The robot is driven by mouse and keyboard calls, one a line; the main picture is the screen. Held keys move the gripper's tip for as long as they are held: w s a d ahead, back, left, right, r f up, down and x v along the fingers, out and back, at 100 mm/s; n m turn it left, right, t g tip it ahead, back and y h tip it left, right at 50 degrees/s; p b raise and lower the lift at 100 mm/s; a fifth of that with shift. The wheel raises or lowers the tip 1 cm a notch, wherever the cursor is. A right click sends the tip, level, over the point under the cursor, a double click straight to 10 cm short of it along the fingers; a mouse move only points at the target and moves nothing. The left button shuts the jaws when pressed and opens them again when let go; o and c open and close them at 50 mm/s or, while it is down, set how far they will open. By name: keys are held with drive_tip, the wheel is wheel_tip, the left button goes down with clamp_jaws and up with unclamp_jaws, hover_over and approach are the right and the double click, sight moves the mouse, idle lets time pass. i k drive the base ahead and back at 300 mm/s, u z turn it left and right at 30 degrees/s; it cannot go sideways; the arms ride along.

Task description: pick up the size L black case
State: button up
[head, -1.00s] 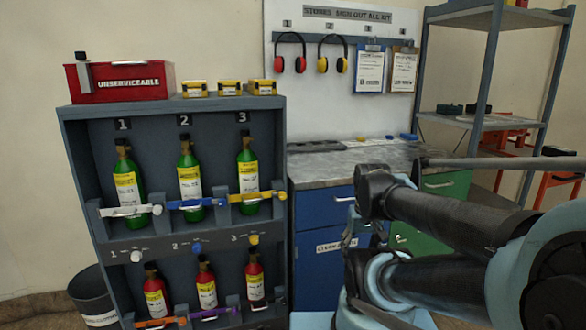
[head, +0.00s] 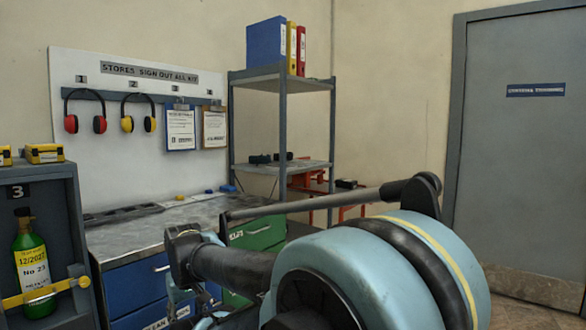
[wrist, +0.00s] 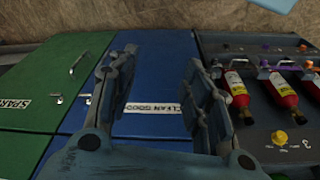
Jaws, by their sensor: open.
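Small black cases sit on the middle shelf of the grey rack in the head view, one at the left (head: 260,158) and one beside it (head: 284,156). Another dark item (head: 346,183) lies farther right, by the orange frame. They are too small for me to read any size mark, so I cannot tell which is size L. My gripper (wrist: 160,98) is open and empty in the wrist view, with its fingers apart in front of a blue cupboard door (wrist: 150,65). No black case shows between the fingers. In the head view my arm covers much of the lower middle.
The grey bench (head: 150,228) has blue and green drawers below. The cylinder cabinet (head: 60,200) stands at left. Red cylinders (wrist: 285,92) show in the wrist view. Binders (head: 266,44) top the rack (head: 283,120). A grey door (head: 520,170) is at right.

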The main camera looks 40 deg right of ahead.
sight(344, 183)
drive_tip(key=z, duration=1.85)
drive_tip(key=i, duration=0.4)
drive_tip(key=z, duration=0.65)
drive_tip(key=i, duration=1.05)
drive_tip(key=z, duration=0.4)
drive_tip(key=i, duration=1.05)
drive_tip(key=u, duration=0.5)
drive_tip(key=i, duration=1)
drive_tip(key=u, duration=0.95)
drive_tip(key=i, duration=0.5)
drive_tip(key=u, duration=0.25)
